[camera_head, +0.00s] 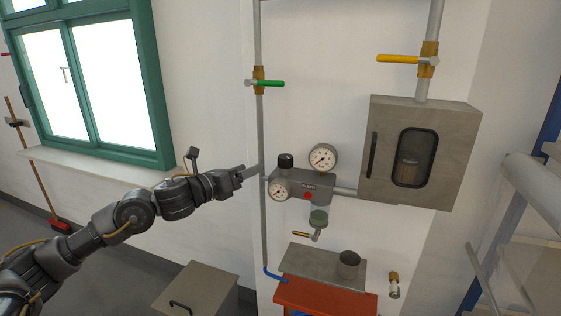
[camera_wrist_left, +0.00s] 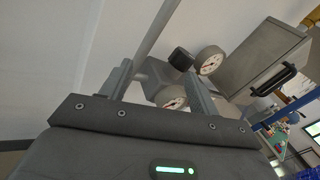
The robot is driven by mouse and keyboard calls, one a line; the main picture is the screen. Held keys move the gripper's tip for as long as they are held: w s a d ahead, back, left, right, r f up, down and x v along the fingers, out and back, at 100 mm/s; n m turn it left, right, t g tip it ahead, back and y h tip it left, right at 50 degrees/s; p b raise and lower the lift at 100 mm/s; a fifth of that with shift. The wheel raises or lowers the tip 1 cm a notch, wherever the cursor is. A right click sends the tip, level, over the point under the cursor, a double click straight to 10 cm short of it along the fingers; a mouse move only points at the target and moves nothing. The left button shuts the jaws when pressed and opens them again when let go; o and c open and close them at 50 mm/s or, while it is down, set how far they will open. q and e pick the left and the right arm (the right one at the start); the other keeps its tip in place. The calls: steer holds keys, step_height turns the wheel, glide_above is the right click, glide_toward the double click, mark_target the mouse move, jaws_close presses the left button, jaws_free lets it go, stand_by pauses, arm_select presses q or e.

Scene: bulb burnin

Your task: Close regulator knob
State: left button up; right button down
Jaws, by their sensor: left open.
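The regulator (camera_head: 300,186) is a grey body on the wall with two round gauges and a red button. Its black regulator knob (camera_head: 286,161) stands on top at the left end. My left gripper (camera_head: 256,171) is just left of the regulator, beside the thin vertical pipe, with the knob a short way to its right. In the left wrist view my left gripper (camera_wrist_left: 160,78) is open, with nothing visibly held, and the black knob (camera_wrist_left: 181,59) shows beyond the fingers, nearer the right one. My right gripper is not in view.
A thin grey pipe (camera_head: 261,130) with a green-handled valve (camera_head: 268,83) runs beside the gripper. A grey wall cabinet (camera_head: 420,150) stands right of the regulator, below a yellow-handled valve (camera_head: 400,59). A red cabinet (camera_head: 325,297) and a grey box (camera_head: 198,290) are below.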

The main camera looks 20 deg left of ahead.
mark_target(280, 159)
arm_select(q)
steer(key=shift+s+d+r+m+h, duration=0.6)
steer(key=shift+s+d+r+m, duration=0.6)
steer(key=shift+m, duration=1.2)
steer(key=shift+g, duration=0.3)
steer(key=p+x, duration=0.4)
steer(key=x, duration=0.4)
steer(key=shift+w+d+f, duration=0.15)
steer(key=shift+d, duration=0.15)
steer(key=shift+w+d+f, duration=0.15)
steer(key=shift+w+d, duration=0.2)
steer(key=shift+w, duration=0.25)
steer(key=shift+c, duration=0.3)
